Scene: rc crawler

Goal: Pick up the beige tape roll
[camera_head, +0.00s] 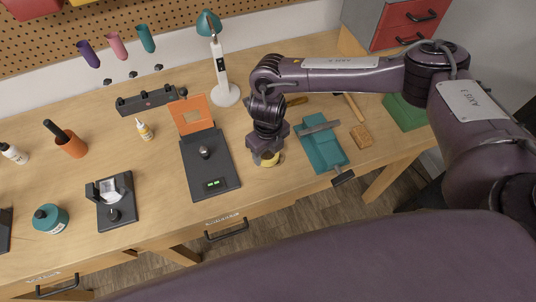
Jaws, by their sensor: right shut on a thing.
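The beige tape roll (270,160) is on the wooden workbench, right of the dark grey device with the orange panel. My right gripper (266,153) points down over it and is shut on it. The gripper and wrist cover much of the roll, and only its pale yellow lower part shows. I cannot tell whether the roll still touches the bench. My left gripper is not in view.
A dark grey device (203,172) stands close on the left, and a teal tray (325,152) with a grey tool lies close on the right. A white lamp (222,75) stands behind. The bench's front edge with a drawer handle (227,230) is nearer me.

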